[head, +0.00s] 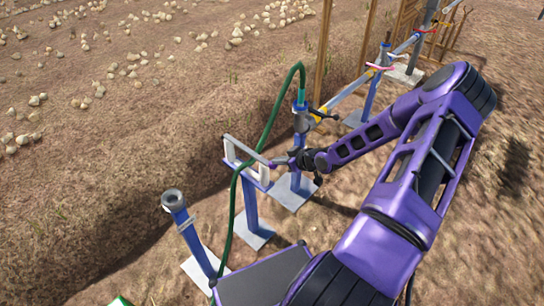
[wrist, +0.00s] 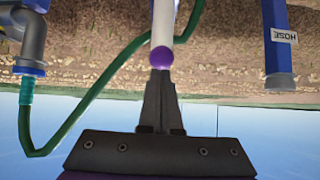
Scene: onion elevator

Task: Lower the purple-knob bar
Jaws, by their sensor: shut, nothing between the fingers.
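The purple knob (wrist: 161,57) sits at the near end of a pale bar (wrist: 164,22) in the wrist view. In the head view the bar (head: 246,150) slants from a white frame on a blue post down toward my gripper (head: 274,162). My gripper, also in the wrist view (wrist: 160,78), is shut and empty. Its fingertips are right at the knob; I cannot tell whether they touch it or are just short of it.
A green hose (head: 272,125) loops up beside the bar, close to my gripper. A blue post with a cup-like top (head: 173,200) stands front left. A blue post labelled HOSE (wrist: 283,37) shows in the wrist view. Onions (head: 237,40) lie on the field beyond the ditch.

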